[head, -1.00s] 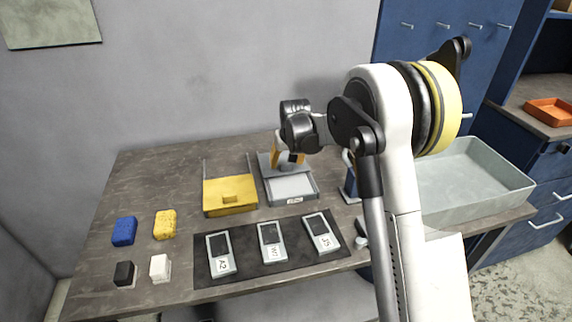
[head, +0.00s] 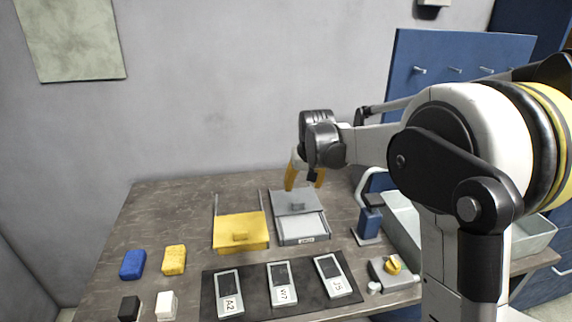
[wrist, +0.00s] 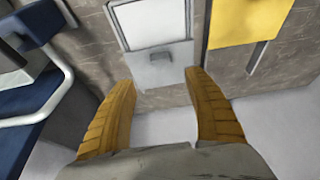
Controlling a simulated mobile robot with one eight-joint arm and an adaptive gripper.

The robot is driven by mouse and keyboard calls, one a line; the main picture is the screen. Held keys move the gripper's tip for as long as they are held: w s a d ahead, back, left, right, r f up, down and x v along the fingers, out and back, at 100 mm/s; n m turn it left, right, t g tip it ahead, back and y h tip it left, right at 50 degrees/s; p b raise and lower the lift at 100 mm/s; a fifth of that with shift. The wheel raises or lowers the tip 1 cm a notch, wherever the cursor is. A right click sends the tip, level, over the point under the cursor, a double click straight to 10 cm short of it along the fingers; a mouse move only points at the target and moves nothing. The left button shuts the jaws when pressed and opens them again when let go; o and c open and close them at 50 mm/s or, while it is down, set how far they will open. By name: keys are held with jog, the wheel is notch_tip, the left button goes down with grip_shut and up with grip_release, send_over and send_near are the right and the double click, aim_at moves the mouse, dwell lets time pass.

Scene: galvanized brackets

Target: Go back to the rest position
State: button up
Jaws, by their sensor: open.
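My gripper (head: 304,178) is open and empty, its yellow fingers pointing down above the back part of the grey drawer box (head: 300,230). In the wrist view the two ridged yellow fingers (wrist: 160,112) are spread apart with nothing between them. The grey box (wrist: 152,65) with its pale panel lies beyond the fingertips there, and the gripper looks apart from it. My arm reaches in from the right of the head view.
A yellow drawer box (head: 240,232) stands left of the grey one. Labelled devices lie on a black mat (head: 253,308). Blue (head: 132,264) and yellow (head: 174,259) sponges sit at left. A blue clamp-like stand (head: 368,222) and a grey tray (head: 535,238) stand at right.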

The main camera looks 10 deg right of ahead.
jog(key=s+r+t, duration=0.1)
jog(key=s+r, duration=0.3)
jog(key=s, duration=0.5)
jog(key=s+r, duration=0.4)
jog(key=s, duration=0.4)
jog(key=s+f, duration=0.2)
jog(key=s, duration=0.7)
jog(key=s+f+t, duration=0.1)
jog(key=s+f, duration=0.1)
jog(key=s, duration=0.7)
jog(key=shift+t, duration=0.3)
jog(key=shift+a, duration=0.1)
